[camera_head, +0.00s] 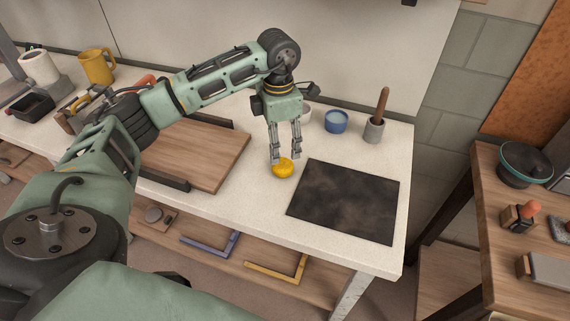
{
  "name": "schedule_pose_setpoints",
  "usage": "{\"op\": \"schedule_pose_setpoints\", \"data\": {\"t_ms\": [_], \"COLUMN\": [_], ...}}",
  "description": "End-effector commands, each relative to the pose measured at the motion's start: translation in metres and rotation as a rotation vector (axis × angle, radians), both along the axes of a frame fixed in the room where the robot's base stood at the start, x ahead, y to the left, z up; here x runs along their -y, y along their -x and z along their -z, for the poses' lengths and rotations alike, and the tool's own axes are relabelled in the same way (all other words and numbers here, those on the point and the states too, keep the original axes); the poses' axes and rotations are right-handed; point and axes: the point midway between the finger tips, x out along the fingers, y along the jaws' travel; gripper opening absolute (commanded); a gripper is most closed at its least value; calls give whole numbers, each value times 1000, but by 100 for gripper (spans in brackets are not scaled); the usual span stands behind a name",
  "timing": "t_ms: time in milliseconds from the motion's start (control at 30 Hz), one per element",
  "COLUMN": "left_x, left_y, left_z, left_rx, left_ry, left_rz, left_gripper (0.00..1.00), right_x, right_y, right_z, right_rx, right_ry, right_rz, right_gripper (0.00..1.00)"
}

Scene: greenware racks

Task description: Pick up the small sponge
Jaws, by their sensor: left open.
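The small sponge (283,169) is a round yellow piece lying on the pale worktop, just left of a dark mottled board. My left gripper (285,158) points down right above it. Its two fingers are apart, one on each side of the sponge's upper edge as seen here. I cannot tell whether the fingertips touch it. My right gripper is not in view.
A dark board (345,200) lies right of the sponge. A wooden board (200,152) lies to its left. A blue cup (336,122) and a grey pot (374,132) holding a wooden-handled tool stand behind. The worktop's front edge is near.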

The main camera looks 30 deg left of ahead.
Motion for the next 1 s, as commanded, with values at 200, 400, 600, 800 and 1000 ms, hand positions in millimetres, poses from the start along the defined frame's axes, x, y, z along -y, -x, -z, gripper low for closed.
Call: {"op": "schedule_pose_setpoints", "data": {"t_ms": [200,400,600,800,1000], "left_x": [3,8,8,8,8], "left_y": [2,3,2,2,2], "left_z": [24,54,70,70,70], "left_rx": [-5,-4,0,1,1], "left_ry": [3,4,5,5,5], "left_rz": [1,1,1,1,1], "left_gripper": [61,61,61,60,42], "right_x": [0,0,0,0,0], "right_y": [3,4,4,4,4], "right_z": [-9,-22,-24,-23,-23], "right_rx": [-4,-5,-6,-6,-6], "right_ry": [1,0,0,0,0], "right_rz": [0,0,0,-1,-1], "right_gripper": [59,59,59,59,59]}}
